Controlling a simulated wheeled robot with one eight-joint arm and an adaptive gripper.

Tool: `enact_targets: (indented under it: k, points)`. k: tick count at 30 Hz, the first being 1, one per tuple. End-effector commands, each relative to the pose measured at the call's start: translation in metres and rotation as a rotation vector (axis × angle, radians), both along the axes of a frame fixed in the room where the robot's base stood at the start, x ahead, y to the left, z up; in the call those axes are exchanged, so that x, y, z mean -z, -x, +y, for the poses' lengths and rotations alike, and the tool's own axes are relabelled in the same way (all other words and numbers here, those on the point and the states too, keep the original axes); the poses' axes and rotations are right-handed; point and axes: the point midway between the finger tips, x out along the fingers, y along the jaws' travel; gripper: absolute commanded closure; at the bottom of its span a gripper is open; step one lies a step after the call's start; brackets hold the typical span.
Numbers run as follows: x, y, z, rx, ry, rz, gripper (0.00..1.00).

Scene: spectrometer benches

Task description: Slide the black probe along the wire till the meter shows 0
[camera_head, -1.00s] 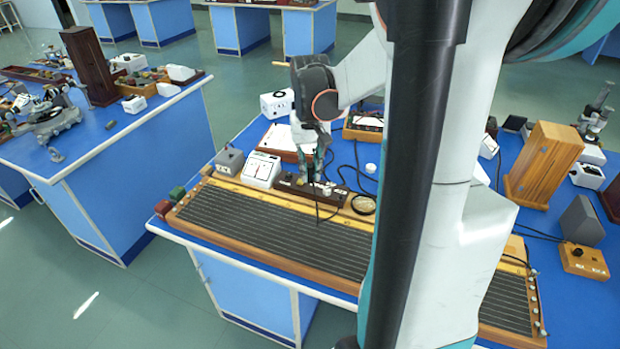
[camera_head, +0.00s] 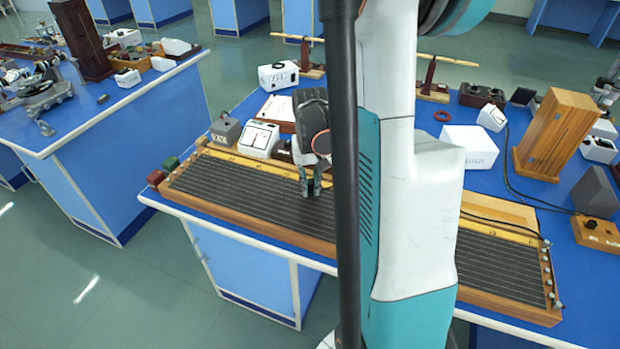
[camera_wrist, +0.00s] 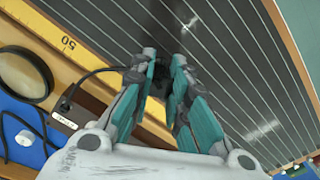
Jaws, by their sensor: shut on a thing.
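My gripper (camera_head: 309,190) is over the near-left half of the long wire board (camera_head: 255,205), a wooden frame with a dark bed and several parallel wires. In the wrist view my gripper (camera_wrist: 164,70) is shut on the black probe (camera_wrist: 173,82), which shows as a dark piece between the fingertips. The probe's tip is hidden, so I cannot tell whether it touches a wire. A black lead runs from the probe to a small labelled block (camera_wrist: 66,115). A white meter (camera_head: 259,138) stands behind the board; its reading is too small to tell.
A grey box (camera_head: 225,131) stands left of the meter. Red and green terminals (camera_head: 162,172) sit at the board's left end. A yellow scale strip (camera_wrist: 68,42) marked 50 and a round lens (camera_wrist: 24,75) lie beside the wires. My arm hides the board's middle in the head view.

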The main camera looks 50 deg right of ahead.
Motion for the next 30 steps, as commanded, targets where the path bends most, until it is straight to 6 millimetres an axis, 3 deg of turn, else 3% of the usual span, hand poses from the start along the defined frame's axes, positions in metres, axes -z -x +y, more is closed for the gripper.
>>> enact_targets:
  k: [10,30]
  points:
    - [0.011,0.000,0.000,0.000,0.000,0.000,1.00]
    - [0.009,0.023,-0.009,0.001,0.000,0.000,1.00]
